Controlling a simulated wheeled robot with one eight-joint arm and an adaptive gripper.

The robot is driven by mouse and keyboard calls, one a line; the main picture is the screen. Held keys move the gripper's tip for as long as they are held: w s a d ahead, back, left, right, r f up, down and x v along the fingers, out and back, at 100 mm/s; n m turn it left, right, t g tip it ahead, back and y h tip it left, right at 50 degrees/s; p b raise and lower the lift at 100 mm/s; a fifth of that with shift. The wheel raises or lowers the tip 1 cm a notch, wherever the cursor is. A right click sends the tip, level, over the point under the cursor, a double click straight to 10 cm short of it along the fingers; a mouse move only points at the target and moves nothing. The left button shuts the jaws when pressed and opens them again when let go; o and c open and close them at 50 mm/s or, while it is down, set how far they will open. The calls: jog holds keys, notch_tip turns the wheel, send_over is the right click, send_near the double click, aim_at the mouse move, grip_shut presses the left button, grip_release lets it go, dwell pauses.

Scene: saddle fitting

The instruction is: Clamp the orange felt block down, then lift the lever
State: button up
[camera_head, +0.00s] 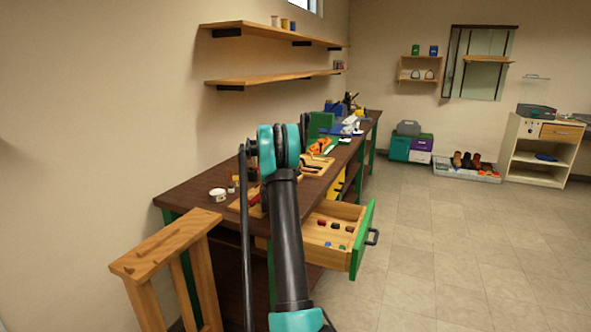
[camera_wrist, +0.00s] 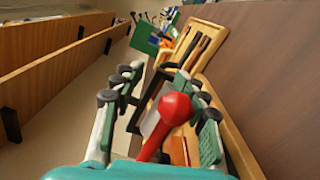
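In the wrist view, a red lever with a rounded knob (camera_wrist: 175,108) stands up between the fingers of my gripper (camera_wrist: 165,122). The fingers are apart, with a gap visible at least on the left of the lever; the knob lies nearer the right finger. A pale wooden board (camera_wrist: 230,135) lies beyond the right finger. A brown-orange patch (camera_wrist: 178,150) shows beside the lever; I cannot tell whether it is the felt block. In the head view, a red part (camera_head: 253,196) sits on the board beside my arm, which hides my gripper there.
The dark workbench (camera_head: 185,190) carries a white roll (camera_head: 217,195), a tool tray (camera_head: 318,165) and an orange tool (camera_head: 320,146). An open drawer (camera_head: 340,250) with small parts juts out at right. A wooden stand (camera_head: 165,245) is at front left.

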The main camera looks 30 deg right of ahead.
jog(key=v, duration=1.2)
jog(key=shift+s, duration=0.1)
dwell(4.4)
